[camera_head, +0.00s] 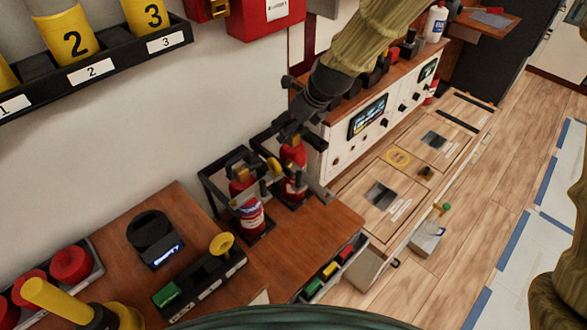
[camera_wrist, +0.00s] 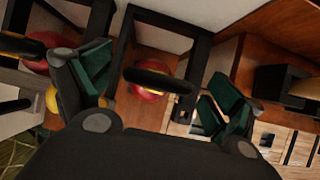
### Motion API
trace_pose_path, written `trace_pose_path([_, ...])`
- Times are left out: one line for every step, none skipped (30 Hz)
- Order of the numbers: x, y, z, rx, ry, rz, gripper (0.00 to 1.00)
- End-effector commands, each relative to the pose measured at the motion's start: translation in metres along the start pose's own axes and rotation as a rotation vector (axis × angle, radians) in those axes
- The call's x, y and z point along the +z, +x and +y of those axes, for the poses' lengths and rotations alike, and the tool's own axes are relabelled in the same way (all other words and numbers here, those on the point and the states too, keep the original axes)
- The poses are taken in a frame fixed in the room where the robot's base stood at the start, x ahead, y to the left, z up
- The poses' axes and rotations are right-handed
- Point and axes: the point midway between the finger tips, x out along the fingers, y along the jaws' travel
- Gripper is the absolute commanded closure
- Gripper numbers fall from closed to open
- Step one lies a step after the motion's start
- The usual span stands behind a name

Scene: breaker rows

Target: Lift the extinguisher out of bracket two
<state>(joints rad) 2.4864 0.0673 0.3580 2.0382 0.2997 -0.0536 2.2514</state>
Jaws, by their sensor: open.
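Two red extinguishers stand in black frame brackets on the wooden worktop, the near one (camera_head: 250,214) with a white label and the far one (camera_head: 294,156) partly hidden by my gripper (camera_head: 296,172). I cannot read any number on either bracket. My gripper is open and angled down over the far extinguisher. In the wrist view my gripper (camera_wrist: 158,88) has a round red extinguisher top (camera_wrist: 150,93) with a black handle between its spread green-padded fingers. Contact cannot be made out. Another red top (camera_wrist: 38,50) shows at the left, outside the fingers.
A rack of numbered yellow cylinders (camera_head: 70,40) and a red box (camera_head: 262,14) hang on the white wall. A console with a screen (camera_head: 368,116) stands just right of the brackets. A black switch unit (camera_head: 200,276) and red knobs (camera_head: 70,264) sit nearer.

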Motion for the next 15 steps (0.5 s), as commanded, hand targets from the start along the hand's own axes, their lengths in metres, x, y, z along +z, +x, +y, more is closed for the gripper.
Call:
trace_pose_path([0.0001,0.0021,0.0003,0.0,0.0,0.0,0.07])
trace_pose_path([0.0001,0.003,0.0003,0.0,0.0,0.0,0.07])
trace_pose_path([0.0,0.0039,0.0004,0.001,0.0,0.0,0.07])
trace_pose_path([0.0,0.0042,0.0005,0.001,0.0,0.0,0.07])
trace_pose_path([0.0,0.0044,0.0005,0.001,0.0,0.0,0.07])
trace_pose_path([0.0001,0.0044,0.0005,0.001,0.0,0.0,0.07])
trace_pose_path([0.0001,0.0043,0.0005,0.001,0.0,0.0,0.07])
trace_pose_path([0.0,0.0043,0.0005,0.001,0.0,0.0,0.07])
trace_pose_path([0.0001,0.0043,0.0005,0.001,0.0,0.0,0.07])
trace_pose_path([0.0,0.0043,0.0005,0.001,0.0,0.0,0.07])
trace_pose_path([0.0,0.0042,0.0005,0.001,0.0,0.0,0.13])
trace_pose_path([0.0,0.0042,0.0005,0.0,0.0,0.0,0.2])
trace_pose_path([0.0,0.0042,0.0005,0.0,0.0,0.0,0.26])
trace_pose_path([0.0,0.0042,0.0005,0.001,0.0,0.0,0.31])
trace_pose_path([0.0,0.0041,0.0004,0.0,0.0,0.0,0.38])
